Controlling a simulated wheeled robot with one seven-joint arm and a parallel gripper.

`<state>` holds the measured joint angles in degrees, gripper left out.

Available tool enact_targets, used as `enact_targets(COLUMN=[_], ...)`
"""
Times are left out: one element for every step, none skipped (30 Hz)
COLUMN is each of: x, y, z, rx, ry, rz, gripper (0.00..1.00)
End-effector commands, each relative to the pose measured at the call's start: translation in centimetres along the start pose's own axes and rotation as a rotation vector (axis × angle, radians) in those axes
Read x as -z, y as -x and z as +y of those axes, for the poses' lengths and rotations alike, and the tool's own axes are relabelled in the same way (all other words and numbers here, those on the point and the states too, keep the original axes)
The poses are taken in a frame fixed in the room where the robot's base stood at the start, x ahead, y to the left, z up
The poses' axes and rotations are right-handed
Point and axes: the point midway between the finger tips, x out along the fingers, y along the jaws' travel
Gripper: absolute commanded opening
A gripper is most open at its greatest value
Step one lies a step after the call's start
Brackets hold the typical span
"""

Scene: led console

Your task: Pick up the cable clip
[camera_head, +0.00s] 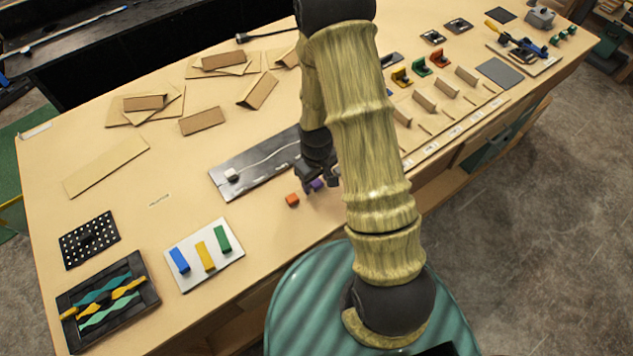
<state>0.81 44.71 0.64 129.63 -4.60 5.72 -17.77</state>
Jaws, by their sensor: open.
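My gripper (319,184) points down near the table's front edge, just in front of the dark grey plate (262,164). Its jaws are open. A small purple piece (317,184) shows at the fingertips, partly hidden by them; I cannot tell whether they touch it. A small orange block (292,200) lies just left of the gripper, apart from it. A small white piece (232,175) sits on the left end of the plate, where a thin pale line runs along it. These pieces are too small to tell which is the cable clip.
A white board (192,276) with blue, yellow and green bars lies at front left, near a black tray (148,296) of wavy strips and a perforated black plate (70,248). Cardboard pieces (202,121) lie behind. My arm hides the table's middle right.

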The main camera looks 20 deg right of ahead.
Motion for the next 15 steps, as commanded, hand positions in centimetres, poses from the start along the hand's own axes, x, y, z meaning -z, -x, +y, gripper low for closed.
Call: enact_targets(x=[0.02,0.02,0.03,0.03,0.03,0.03,0.03,0.03,0.03,0.03,0.03,0.03,0.03,0.03,0.03], y=[-0.04,-0.04,-0.03,-0.03,-0.03,-0.02,-0.02,-0.02,-0.01,-0.01,-0.01,-0.01,0.00,0.00,0.00], z=[0.01,0.01,0.01,0.01,0.01,0.01,0.01,0.01,0.01,0.00,0.01,0.00,0.01,0.01,0.00], rx=[0.000,0.000,0.000,0.000,0.000,0.000,0.000,0.000,0.000,0.000,0.000,0.000,0.000,0.000,0.000], ry=[0.000,0.000,0.000,0.000,0.000,0.000,0.000,0.000,0.000,0.000,0.000,0.000,0.000,0.000,0.000], rz=[0.000,0.001,0.001,0.001,0.001,0.001,0.001,0.001,0.001,0.001,0.001,0.001,0.001,0.001,0.001], gripper=[0.53,0.53,0.53,0.53,0.53,0.53,0.53,0.53,0.53,0.53,0.53,0.53,0.53,0.53,0.51])
